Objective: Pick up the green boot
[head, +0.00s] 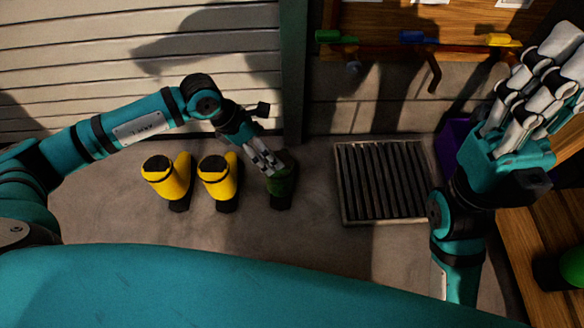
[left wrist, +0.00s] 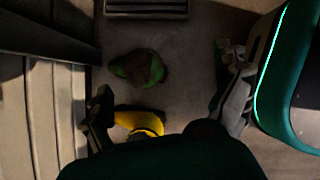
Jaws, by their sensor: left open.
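The green boot (head: 281,187) stands on the concrete floor, right of two yellow boots, with its dark lower part toward me. My left gripper (head: 264,160) is open at its upper left in the head view and hides part of its top. I cannot tell from the head view whether they touch. In the left wrist view the green boot (left wrist: 138,68) lies ahead of the widely spread fingers of my left gripper (left wrist: 165,100), with nothing held between them. My right gripper (head: 530,100) is raised at the upper right, away from the boot.
A left yellow boot (head: 168,178) and a right yellow boot (head: 219,180) stand beside the green one. A slatted floor tray (head: 338,205) lies to the right. A purple container (head: 452,148) and a wooden surface (head: 530,240) are farther right. The slatted wall (head: 90,60) is behind.

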